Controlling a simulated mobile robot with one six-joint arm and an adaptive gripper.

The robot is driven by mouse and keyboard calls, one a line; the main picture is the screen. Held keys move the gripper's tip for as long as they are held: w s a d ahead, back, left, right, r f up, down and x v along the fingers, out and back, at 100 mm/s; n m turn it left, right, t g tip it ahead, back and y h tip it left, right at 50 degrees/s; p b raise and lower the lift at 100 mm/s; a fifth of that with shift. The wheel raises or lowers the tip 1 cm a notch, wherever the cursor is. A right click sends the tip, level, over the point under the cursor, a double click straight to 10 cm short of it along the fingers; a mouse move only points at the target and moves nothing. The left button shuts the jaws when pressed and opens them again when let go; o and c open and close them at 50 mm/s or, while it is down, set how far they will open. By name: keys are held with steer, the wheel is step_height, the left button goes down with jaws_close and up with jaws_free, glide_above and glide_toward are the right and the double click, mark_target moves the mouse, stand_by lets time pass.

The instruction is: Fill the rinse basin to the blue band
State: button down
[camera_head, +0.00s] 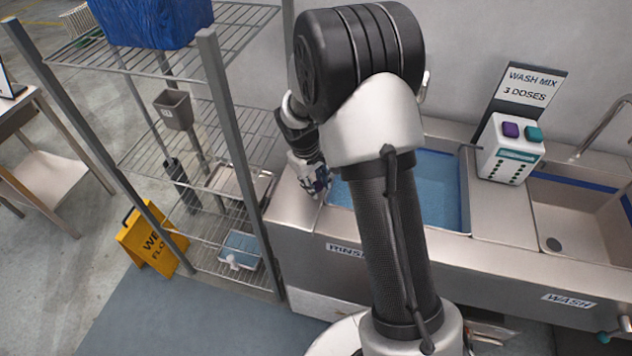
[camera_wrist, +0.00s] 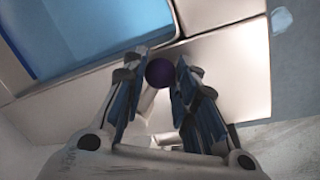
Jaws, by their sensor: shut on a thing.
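The rinse basin (camera_head: 452,233) is set in the steel counter, partly hidden behind my arm. Blue water (camera_head: 438,185) covers its floor and stands high; a darker blue band (camera_head: 463,190) runs along its right wall. I cannot tell whether the water touches the band. The water also shows in the wrist view (camera_wrist: 100,30). My gripper (camera_head: 318,188) is at the counter's left end, beside the basin. In the wrist view my gripper (camera_wrist: 160,80) is shut on a dark purple round knob (camera_wrist: 159,72) on a pale stem. No water stream is visible.
The wash basin (camera_head: 545,185) at right looks empty, with a blue band near its top. A dispenser (camera_head: 510,150) and a sign reading "WASH MIX 3 DOSES" (camera_head: 530,85) stand between the basins. A wire shelf (camera_head: 215,80) stands close left; a yellow floor sign (camera_head: 150,245) is beside it.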

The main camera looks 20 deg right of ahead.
steer(key=shift+a, duration=0.15)
steer(key=a+m, duration=0.1)
steer(key=m, duration=0.1)
steer(key=a+m+g, duration=0.1)
steer(key=m, duration=0.1)
steer(key=shift+w+a+b, duration=0.15)
steer(key=shift+a+b, duration=0.1)
steer(key=shift+b, duration=0.05)
steer(key=shift+w+a+m+g+p, duration=0.1)
steer(key=shift+w+a+m+g, duration=0.2)
steer(key=shift+m, duration=0.55)
steer(key=shift+w+a+m+t+p, duration=0.15)
steer(key=shift+a+m, duration=0.3)
steer(key=shift+m, duration=0.35)
steer(key=shift+w+a+m+g+p, duration=0.1)
steer(key=shift+w+a+m+g, duration=0.2)
steer(key=shift+m, duration=0.55)
steer(key=shift+s+a, duration=0.1)
steer(key=c, duration=1.3)
jaws_free()
steer(key=shift+r, duration=0.1)
steer(key=r, duration=0.4)
steer(key=a+r, duration=0.1)
steer(key=r, duration=0.2)
steer(key=w+a+r, duration=0.1)
steer(key=r, duration=0.3)
steer(key=shift+r, duration=0.3)
steer(key=shift+r, duration=0.1)
